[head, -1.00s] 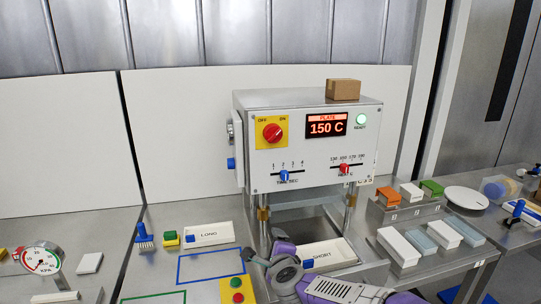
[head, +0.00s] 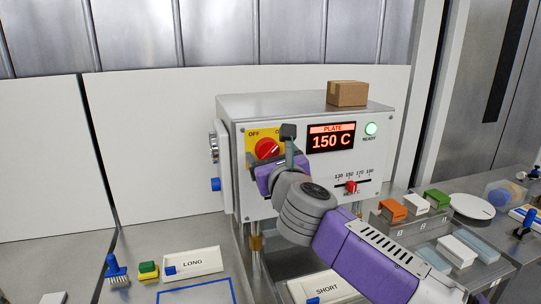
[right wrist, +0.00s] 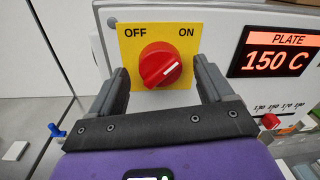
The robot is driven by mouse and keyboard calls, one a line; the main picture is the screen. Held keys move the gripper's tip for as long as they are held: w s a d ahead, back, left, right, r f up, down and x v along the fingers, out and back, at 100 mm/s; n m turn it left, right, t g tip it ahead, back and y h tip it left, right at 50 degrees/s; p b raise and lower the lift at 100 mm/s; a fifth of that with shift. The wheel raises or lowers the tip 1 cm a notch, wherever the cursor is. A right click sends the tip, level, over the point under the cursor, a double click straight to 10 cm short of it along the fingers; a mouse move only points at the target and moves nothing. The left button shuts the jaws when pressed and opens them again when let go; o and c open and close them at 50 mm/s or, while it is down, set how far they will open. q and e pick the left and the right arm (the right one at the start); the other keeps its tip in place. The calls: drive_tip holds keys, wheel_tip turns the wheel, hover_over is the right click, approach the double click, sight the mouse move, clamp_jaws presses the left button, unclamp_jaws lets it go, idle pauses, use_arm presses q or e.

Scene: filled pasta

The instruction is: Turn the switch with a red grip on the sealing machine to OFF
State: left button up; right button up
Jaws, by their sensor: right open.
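The sealing machine (head: 300,112) is a grey box with a white front. Its yellow plate, marked OFF on the left and ON on the right, carries the red switch (head: 266,148). In the right wrist view the red switch (right wrist: 161,65) has its grip slanted, with a white mark at the upper right end, toward ON. My right gripper (head: 275,155) is open in front of the plate. In the right wrist view its fingers (right wrist: 163,80) stand left and right of the switch, with gaps on both sides. My left gripper is not in view.
A lit display (head: 331,138) reads PLATE 150 C, beside a green READY lamp (head: 371,129). A red slider (head: 351,187) sits below it. A cardboard box (head: 347,93) stands on the machine. LONG (head: 192,264) and SHORT (head: 325,288) trays lie below.

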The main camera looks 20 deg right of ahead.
drive_tip(key=shift+w, duration=0.3)
drive_tip(key=c, duration=1)
